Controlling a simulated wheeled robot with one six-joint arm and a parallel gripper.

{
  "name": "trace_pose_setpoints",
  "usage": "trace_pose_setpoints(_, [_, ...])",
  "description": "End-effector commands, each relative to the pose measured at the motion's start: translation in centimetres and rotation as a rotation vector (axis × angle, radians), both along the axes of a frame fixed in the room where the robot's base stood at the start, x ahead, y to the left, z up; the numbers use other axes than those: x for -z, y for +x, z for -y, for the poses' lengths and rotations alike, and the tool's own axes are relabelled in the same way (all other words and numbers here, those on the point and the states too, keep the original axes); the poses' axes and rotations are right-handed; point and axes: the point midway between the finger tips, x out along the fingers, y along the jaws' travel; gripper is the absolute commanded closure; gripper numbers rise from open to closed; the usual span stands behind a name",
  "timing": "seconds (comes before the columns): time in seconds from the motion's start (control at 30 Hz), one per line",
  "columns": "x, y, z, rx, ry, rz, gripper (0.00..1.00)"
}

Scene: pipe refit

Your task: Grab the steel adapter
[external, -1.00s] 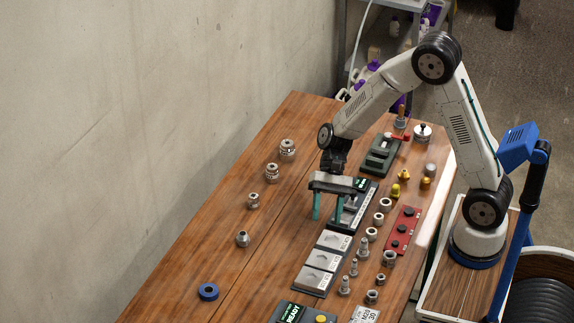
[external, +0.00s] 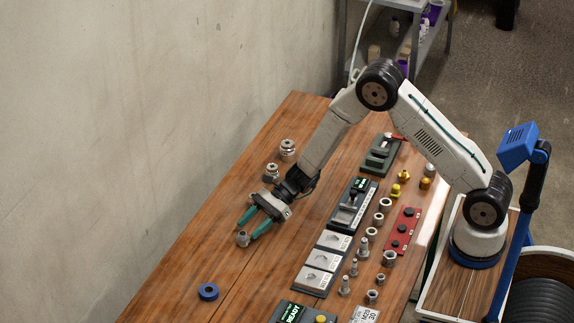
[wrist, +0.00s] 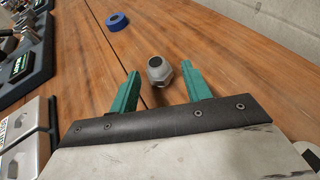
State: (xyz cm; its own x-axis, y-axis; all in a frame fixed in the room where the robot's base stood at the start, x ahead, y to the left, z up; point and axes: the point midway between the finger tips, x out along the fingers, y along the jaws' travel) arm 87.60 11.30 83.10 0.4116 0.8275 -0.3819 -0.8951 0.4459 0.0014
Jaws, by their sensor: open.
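A steel adapter (external: 242,239), a small grey fitting with a hex body and a round bore, sits on the left part of the wooden bench. It also shows in the wrist view (wrist: 159,70). My gripper (external: 247,231) is low over the bench, its two green fingers open. In the wrist view my gripper (wrist: 160,83) has one finger on each side of the adapter, near the fingertips. I cannot tell whether either finger touches it.
A blue ring (external: 208,291) lies nearer the front. Other steel fittings (external: 288,149) stand farther back along the left. A row of grey trays (external: 322,261), several loose parts and a red block (external: 402,231) fill the right side. The bench left of the adapter is clear.

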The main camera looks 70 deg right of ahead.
Motion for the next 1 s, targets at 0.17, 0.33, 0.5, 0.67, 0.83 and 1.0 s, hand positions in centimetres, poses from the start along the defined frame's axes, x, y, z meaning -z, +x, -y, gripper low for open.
trace_pose_setpoints(0.17, [0.7, 0.8, -2.6, -0.004, -0.001, 0.000, 0.52])
trace_pose_setpoints(0.33, [1.3, 1.5, -3.8, -0.001, 0.000, 0.000, 0.52])
trace_pose_setpoints(0.5, [1.3, 1.5, -3.8, -0.001, -0.001, 0.000, 0.52])
trace_pose_setpoints(0.67, [1.3, 1.5, -3.8, -0.001, -0.001, 0.000, 0.94])
trace_pose_setpoints(0.83, [1.3, 1.5, -3.8, -0.002, -0.002, 0.001, 0.95])
trace_pose_setpoints(1.0, [1.1, 1.5, -3.8, -0.002, -0.002, 0.001, 0.95])
